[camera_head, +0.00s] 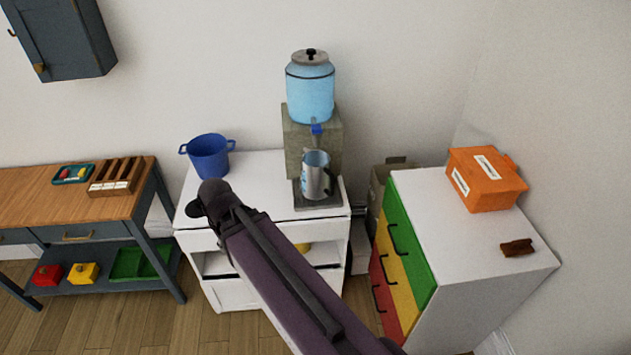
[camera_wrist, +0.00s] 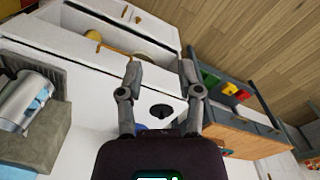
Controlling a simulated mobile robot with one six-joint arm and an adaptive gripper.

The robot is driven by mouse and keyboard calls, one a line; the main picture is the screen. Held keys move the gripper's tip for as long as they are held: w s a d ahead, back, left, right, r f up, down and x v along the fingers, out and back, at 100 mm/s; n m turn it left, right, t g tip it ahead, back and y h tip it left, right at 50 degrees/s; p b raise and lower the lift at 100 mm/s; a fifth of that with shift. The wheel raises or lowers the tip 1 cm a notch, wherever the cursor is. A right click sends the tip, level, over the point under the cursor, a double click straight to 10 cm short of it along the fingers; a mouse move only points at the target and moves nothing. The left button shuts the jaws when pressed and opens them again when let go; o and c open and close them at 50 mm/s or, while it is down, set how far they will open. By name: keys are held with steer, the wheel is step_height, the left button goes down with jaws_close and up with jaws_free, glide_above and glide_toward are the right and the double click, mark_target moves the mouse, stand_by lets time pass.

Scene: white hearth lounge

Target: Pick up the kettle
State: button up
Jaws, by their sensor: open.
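The kettle (camera_head: 314,178) is a silver metal jug with a dark handle. It stands upright on the base of a stone-coloured water dispenser (camera_head: 296,140) on the white cabinet (camera_head: 255,170). In the wrist view, which is turned sideways, the kettle (camera_wrist: 28,100) is at the left edge, well outside the fingers. My gripper (camera_wrist: 160,74) is open with nothing between its fingertips. In the head view, the end of my arm is over the cabinet's front left, left of the kettle and apart from it; the fingers are largely hidden there.
A blue two-handled pot (camera_head: 208,157) stands at the cabinet's back left. A light-blue water tank (camera_head: 310,92) tops the dispenser. A wooden workbench (camera_head: 60,195) is at left. A drawer unit (camera_head: 460,215) with an orange box (camera_head: 486,180) is at right.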

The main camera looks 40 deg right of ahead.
steer(key=w+d+m+t+h+b, duration=0.1)
steer(key=w+d+m+h+b, duration=0.3)
steer(key=d, duration=0.7)
steer(key=w+d+f+m+t+h+b, duration=0.1)
steer(key=w+d+m+h+b, duration=0.3)
steer(key=d, duration=0.7)
steer(key=w+d+f+m+t+h+b, duration=0.1)
steer(key=w+d+m+h+b, duration=0.3)
steer(key=d, duration=0.8)
steer(key=shift+m+t+h+b, duration=0.3)
steer(key=shift+m+t+b, duration=0.35)
steer(key=shift+m+t, duration=0.3)
steer(key=shift+w+d, duration=0.1)
steer(key=shift+d, duration=0.1)
steer(key=b, duration=0.3)
glide_above(318, 177)
steer(key=s, duration=0.2)
steer(key=shift+w+a+f, duration=0.15)
steer(key=shift+f, duration=0.65)
steer(key=shift+w+a+f, duration=0.1)
steer(key=shift+f, duration=0.7)
